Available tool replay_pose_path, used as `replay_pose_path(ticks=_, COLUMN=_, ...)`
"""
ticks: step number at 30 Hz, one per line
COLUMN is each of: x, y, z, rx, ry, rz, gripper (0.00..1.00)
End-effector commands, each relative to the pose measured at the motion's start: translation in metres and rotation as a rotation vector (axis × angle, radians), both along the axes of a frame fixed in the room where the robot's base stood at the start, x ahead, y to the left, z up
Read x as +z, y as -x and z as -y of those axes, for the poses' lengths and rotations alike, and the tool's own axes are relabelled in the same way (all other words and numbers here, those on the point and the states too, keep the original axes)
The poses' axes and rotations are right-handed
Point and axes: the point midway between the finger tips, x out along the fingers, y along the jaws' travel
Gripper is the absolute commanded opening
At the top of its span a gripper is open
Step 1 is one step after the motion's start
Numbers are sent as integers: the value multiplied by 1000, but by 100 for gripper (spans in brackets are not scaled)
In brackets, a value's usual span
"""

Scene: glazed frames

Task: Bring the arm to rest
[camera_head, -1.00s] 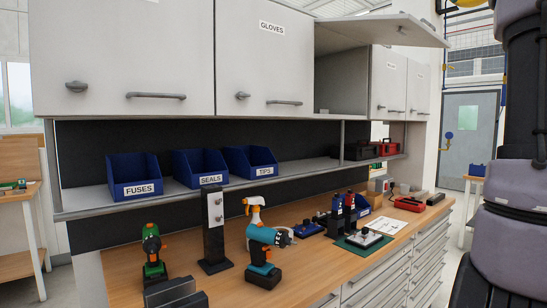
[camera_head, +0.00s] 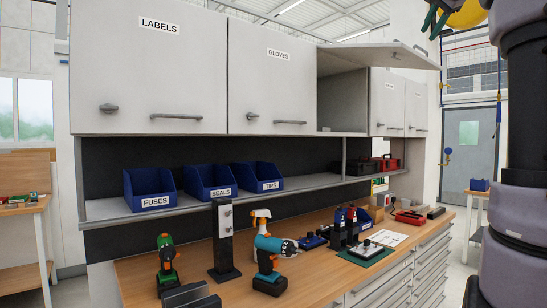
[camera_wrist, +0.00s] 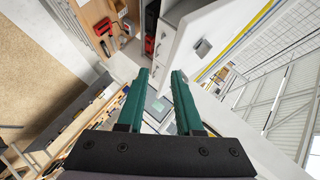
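My gripper (camera_wrist: 161,75) shows in the wrist view with two green fingers. They are apart, and nothing is held between them. Part of the green fingers (camera_head: 435,20) also shows at the top right edge in the head view, high beside the open cabinet flap. My dark and grey arm stands upright along the right edge of the head view. The gripper touches nothing that I can see.
Wall cabinets (camera_head: 178,75) hang over a wooden workbench (camera_head: 330,270), and one flap (camera_head: 385,52) is raised near my arm. Blue bins (camera_head: 150,190) stand on the shelf. A teal drill (camera_head: 270,260), a spray bottle (camera_head: 260,218) and other tools stand on the bench.

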Motion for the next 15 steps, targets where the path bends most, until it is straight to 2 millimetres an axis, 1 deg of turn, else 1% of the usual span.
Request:
replay_pose_path(ticks=1, x=-11, y=3, z=-14, rx=20, ry=11, rz=-19, gripper=35)
replay_pose_path(ticks=5, x=-45, y=13, z=-49, rx=77, ry=49, rz=-76, gripper=35)
replay_pose_path(ticks=8, x=-85, y=30, z=-82, rx=141, ry=91, rz=-132, gripper=35)
replay_pose_path(ticks=9, x=-105, y=40, z=-98, rx=174, ry=114, rz=-158, gripper=35)
replay_pose_path(ticks=11, x=-139, y=58, z=-122, rx=229, ry=149, rz=-201, gripper=35)
replay_pose_path(ticks=12, x=-163, y=72, z=-136, rx=267, ry=175, rz=-228, gripper=35)
replay_pose_path(ticks=14, x=-199, y=94, z=-155, rx=324, ry=210, rz=-266, gripper=35)
replay_pose_path(ticks=15, x=-224, y=109, z=-167, rx=363, ry=234, rz=-291, gripper=35)
